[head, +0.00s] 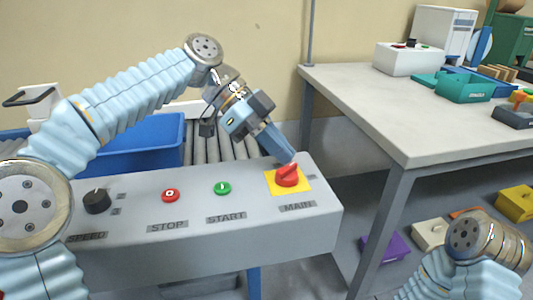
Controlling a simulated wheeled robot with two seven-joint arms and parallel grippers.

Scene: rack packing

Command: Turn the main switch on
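The main switch is a red rotary knob (287,177) on a yellow square plate (304,184), above the MAIN label on a grey control panel (250,250). The knob's raised grip slants up to the right. My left gripper (286,157) points down at the knob from above, its blue fingertips right at or just behind the knob's top. The fingers overlap in this view, so their gap is hidden and I cannot tell whether they touch the knob. Part of my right arm shows at the bottom right; its gripper is out of view.
The panel also has a green START button (222,188), a red STOP button (171,195) and a black SPEED knob (97,201). Behind it are a roller conveyor (205,145) and a blue bin (155,158). A workbench (390,115) with trays stands right; coloured bins sit below.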

